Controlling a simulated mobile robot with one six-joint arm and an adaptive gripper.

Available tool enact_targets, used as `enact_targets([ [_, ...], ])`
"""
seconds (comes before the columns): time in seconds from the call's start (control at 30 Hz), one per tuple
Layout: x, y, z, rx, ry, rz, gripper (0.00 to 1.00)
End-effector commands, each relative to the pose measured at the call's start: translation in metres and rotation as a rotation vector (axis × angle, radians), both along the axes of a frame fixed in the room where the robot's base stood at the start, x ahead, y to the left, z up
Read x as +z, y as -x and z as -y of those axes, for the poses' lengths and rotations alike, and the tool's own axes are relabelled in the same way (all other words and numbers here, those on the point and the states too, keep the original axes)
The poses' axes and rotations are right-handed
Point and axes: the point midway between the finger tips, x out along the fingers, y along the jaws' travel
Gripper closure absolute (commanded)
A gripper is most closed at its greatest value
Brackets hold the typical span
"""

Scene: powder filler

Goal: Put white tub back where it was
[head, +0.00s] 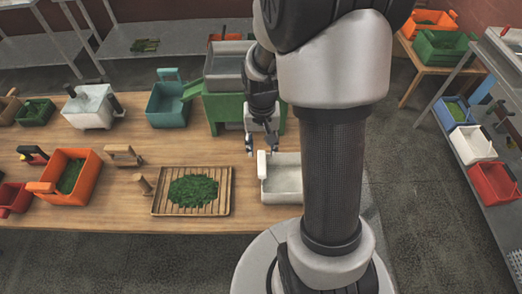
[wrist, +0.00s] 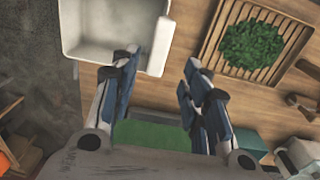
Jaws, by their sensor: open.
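The white tub (head: 285,181) stands at the table's right end. My arm column hides its right part in the head view. Its upright handle (head: 262,164) is at its left side. In the wrist view the tub (wrist: 92,45) is at the upper left and looks empty. My gripper (head: 262,149) is open and empty, just behind and above the handle end. In the wrist view my gripper (wrist: 160,62) has one fingertip overlapping the tub's near rim and the other to the right of it. The handle appears between the two fingertips; contact cannot be told.
An orange tub (head: 84,192) and a teal tub (head: 166,110) stand further left. The right shelf holds another white tub (head: 472,143) and a red tub (head: 494,183).

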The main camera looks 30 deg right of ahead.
Motion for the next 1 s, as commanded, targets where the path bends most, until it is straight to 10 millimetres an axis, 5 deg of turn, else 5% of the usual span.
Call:
enact_targets([
  [0.27, 0.082, 0.013, -0.034, 0.133, 0.033, 0.104, 0.58],
  [0.53, 0.172, 0.076, -0.088, 0.359, 0.077, 0.264, 0.58],
  [0.8, 0.202, 0.132, -0.115, 0.514, 0.103, 0.374, 0.58],
  [1.0, 0.205, 0.143, -0.119, 0.542, 0.107, 0.393, 0.58],
])
